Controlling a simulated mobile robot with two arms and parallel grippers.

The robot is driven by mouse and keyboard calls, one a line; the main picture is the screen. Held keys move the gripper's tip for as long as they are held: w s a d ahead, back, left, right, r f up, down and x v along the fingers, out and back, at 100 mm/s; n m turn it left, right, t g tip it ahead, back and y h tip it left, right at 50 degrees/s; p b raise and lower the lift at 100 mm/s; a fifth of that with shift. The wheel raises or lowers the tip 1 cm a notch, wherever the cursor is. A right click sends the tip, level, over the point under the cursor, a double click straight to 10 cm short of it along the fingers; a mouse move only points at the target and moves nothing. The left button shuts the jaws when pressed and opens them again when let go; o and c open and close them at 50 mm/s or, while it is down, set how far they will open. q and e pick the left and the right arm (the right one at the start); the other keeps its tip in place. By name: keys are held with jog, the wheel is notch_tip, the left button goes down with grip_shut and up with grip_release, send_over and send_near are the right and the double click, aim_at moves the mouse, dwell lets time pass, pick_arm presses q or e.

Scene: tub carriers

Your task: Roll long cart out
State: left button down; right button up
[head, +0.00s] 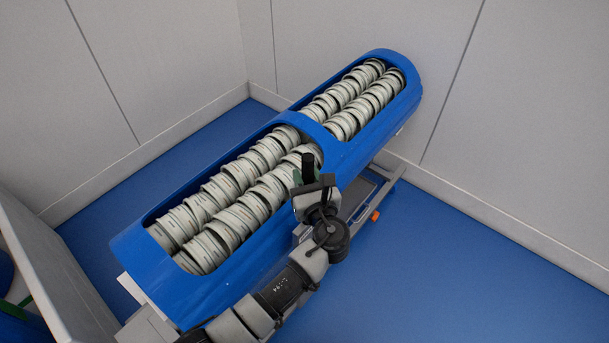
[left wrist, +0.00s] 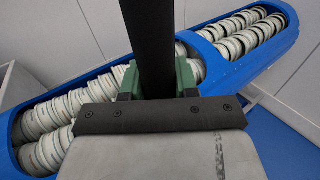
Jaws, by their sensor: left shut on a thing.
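The long cart (head: 150,266) has a long blue body with two open bays of stacked pale round tubs, and stands slantwise near the back wall. It also shows in the left wrist view (left wrist: 262,68). My left gripper (head: 308,178) is at the middle of the cart's near right side. Its green fingers (left wrist: 156,80) are shut on a dark upright bar (left wrist: 150,40), which rises past them. Where this bar joins the cart is hidden. My right gripper is not in view.
A grey wall (head: 530,130) runs close behind the cart's far end, and another wall (head: 150,70) stands to the left. A grey panel (head: 45,260) stands by its near left end. Clear blue floor (head: 470,270) lies to the right. A small orange part (head: 375,216) shows on the low frame.

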pick_arm(q)
jog(key=shift+w+r, duration=0.25)
jog(key=shift+r, duration=0.25)
jog(key=c, duration=1)
grip_release()
jog(key=shift+w+f, duration=0.1)
jog(key=shift+w, duration=0.05)
jog(key=shift+c, duration=0.2)
jog(key=shift+o, duration=1)
jog(key=shift+d+f, duration=0.2)
jog(key=shift+d, duration=0.05)
jog(key=shift+a, duration=0.1)
jog(key=shift+s+f, duration=0.1)
jog(key=shift+s, duration=0.25)
jog(key=b+v, duration=0.1)
jog(key=v, duration=0.9)
jog(key=shift+d+b, duration=0.25)
jog(key=shift+b, duration=0.15)
jog(key=shift+s, duration=0.1)
